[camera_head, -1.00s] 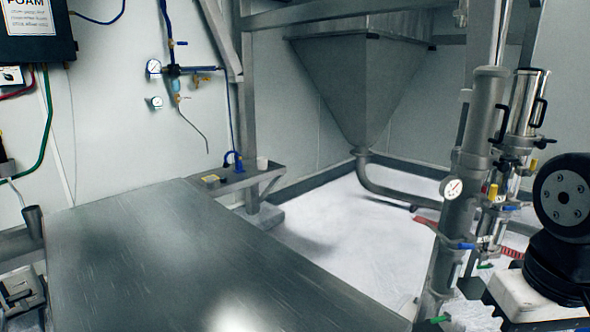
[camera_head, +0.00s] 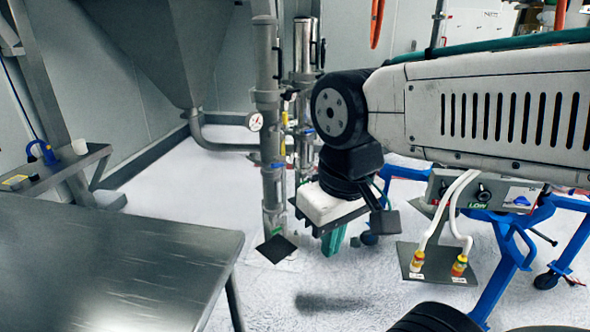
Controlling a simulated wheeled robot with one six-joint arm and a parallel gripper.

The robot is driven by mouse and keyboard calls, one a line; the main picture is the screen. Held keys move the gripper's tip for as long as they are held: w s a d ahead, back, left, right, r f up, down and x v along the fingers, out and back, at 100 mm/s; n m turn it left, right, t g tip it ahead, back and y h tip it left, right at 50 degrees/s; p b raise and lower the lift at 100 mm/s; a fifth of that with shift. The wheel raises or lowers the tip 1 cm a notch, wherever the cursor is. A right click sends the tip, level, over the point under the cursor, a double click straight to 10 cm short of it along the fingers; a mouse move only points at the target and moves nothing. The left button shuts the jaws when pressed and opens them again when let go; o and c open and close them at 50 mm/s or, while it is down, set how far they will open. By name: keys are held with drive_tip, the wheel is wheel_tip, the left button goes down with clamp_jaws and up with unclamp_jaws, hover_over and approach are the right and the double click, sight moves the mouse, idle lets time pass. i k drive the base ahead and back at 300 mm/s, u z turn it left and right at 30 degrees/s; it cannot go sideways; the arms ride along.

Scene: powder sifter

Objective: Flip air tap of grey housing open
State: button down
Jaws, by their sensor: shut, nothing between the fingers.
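A grey control housing (camera_head: 440,188) with a dark dial, a "LOW" label and two white hoses sits on a blue frame at the right. A small blue handle (camera_head: 521,201) shows at its right side; it may be the air tap, but its position is too small to read. My gripper (camera_head: 334,241) hangs below the arm's black wrist, left of the housing and apart from it. It points down with its green fingers shut and nothing between them. My arm crosses above the housing and hides what lies behind it.
Steel pipe columns with a gauge (camera_head: 255,122) stand behind and left of my gripper. A steel table (camera_head: 110,262) fills the lower left. A hopper (camera_head: 165,45) is at the back left. The blue wheeled frame (camera_head: 500,262) stands at the right. White floor lies open between table and frame.

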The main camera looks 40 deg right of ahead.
sight(274, 165)
drive_tip(key=k, duration=0.8)
drive_tip(key=z, duration=0.65)
drive_tip(key=i, duration=1.3)
drive_tip(key=u, duration=0.35)
